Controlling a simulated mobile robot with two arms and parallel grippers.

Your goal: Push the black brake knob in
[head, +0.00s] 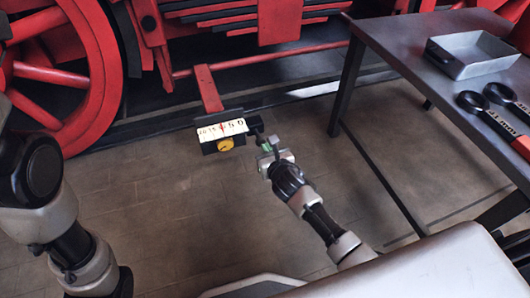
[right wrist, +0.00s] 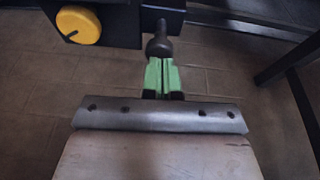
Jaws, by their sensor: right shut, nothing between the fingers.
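The black brake knob (right wrist: 158,46) sits on a short stem under the right end of a dark control box (right wrist: 112,28). My right gripper (right wrist: 162,68) is shut and empty, its green fingertips pointing at the knob and at or very near its underside; I cannot tell if they touch. In the head view, my right gripper (head: 267,146) is just right of the box, and the knob is small and partly hidden there. Part of my left arm shows at the left edge, but its gripper is out of view.
The box carries a white label plate (head: 222,130) and a yellow knob (head: 226,144) left of the black one. Red locomotive wheels (head: 55,75) stand behind. A dark table (head: 400,40) with a metal tray (head: 472,55) is at the right. The floor around is clear.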

